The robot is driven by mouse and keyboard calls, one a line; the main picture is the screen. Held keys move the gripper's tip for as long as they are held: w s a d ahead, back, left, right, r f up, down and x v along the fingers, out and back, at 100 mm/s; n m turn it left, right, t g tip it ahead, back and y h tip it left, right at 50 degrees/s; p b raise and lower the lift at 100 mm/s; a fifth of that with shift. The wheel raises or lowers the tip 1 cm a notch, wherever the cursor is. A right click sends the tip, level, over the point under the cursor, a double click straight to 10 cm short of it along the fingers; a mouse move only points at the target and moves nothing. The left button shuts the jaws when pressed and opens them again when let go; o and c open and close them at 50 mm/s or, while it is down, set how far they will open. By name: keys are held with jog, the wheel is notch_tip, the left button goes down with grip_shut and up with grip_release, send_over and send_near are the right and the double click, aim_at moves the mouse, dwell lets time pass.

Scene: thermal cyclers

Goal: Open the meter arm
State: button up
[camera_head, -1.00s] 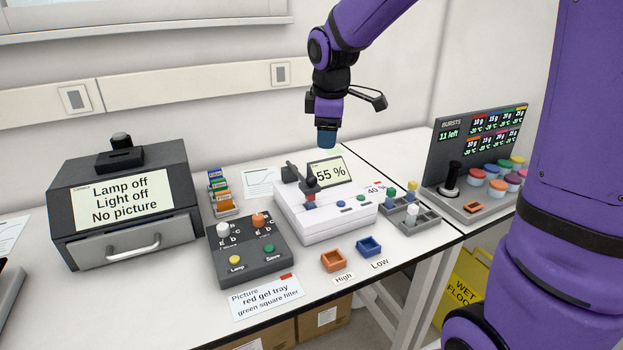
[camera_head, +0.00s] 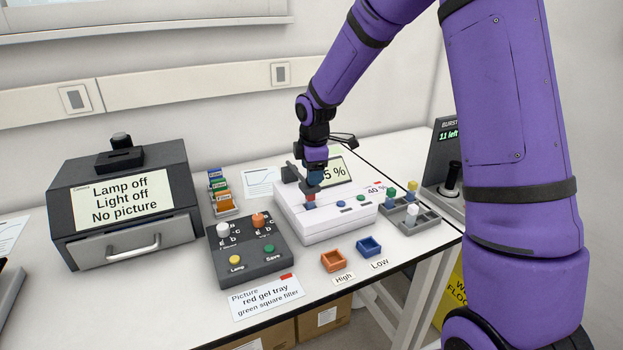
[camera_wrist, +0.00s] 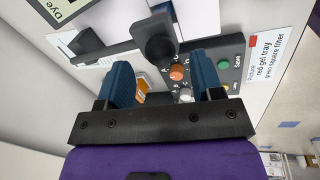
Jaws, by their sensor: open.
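The meter is a white box (camera_head: 335,222) on the bench with a tilted percent display (camera_head: 335,171), partly hidden by my gripper. Its dark meter arm (camera_head: 291,174) lies over the left part of the box, with a small red and blue piece (camera_head: 310,202) under its front end. My gripper (camera_head: 315,180) points down right at the arm's front end. In the wrist view my gripper (camera_wrist: 163,66) has its blue fingers apart, and the arm's black knob (camera_wrist: 155,38) shows between and just beyond the fingertips. I cannot tell whether they touch.
A dark control box (camera_head: 248,252) with knobs and buttons stands left of the meter. A grey rack (camera_head: 410,216) with coloured-cap tubes is close on the right. An orange tray (camera_head: 333,260) and a blue tray (camera_head: 369,246) sit in front. A dark cabinet (camera_head: 125,205) stands far left.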

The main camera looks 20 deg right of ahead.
jog(key=shift+w+f, duration=0.15)
jog(key=shift+f, duration=0.65)
jog(key=shift+w+f, duration=0.15)
jog(key=shift+f, duration=0.65)
jog(key=shift+r, duration=0.1)
grip_shut()
